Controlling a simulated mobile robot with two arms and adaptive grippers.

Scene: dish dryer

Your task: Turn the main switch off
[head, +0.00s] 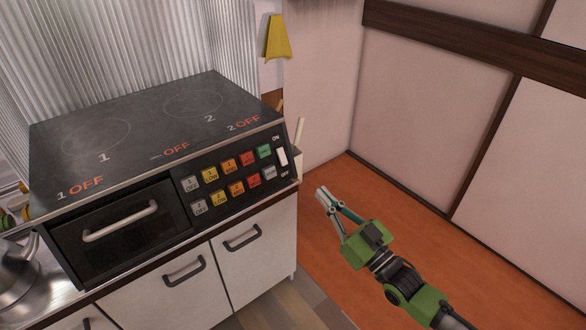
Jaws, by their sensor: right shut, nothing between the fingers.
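The main switch (282,157) is a white rocker at the right end of the stove's black front panel. "ON" is printed above it and "OFF" below it. I cannot tell which way the rocker is tipped. My right gripper (322,194) is shut and empty. It is in front of and to the right of the panel, lower than the switch in the picture and apart from it. My left gripper is not in view.
The stove (130,125) has a dark top and rows of coloured buttons (229,165) beside the switch. An oven handle (120,222) and cabinet handles stick out in front. A kettle (15,275) stands at left. Open orange floor (400,215) lies at right.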

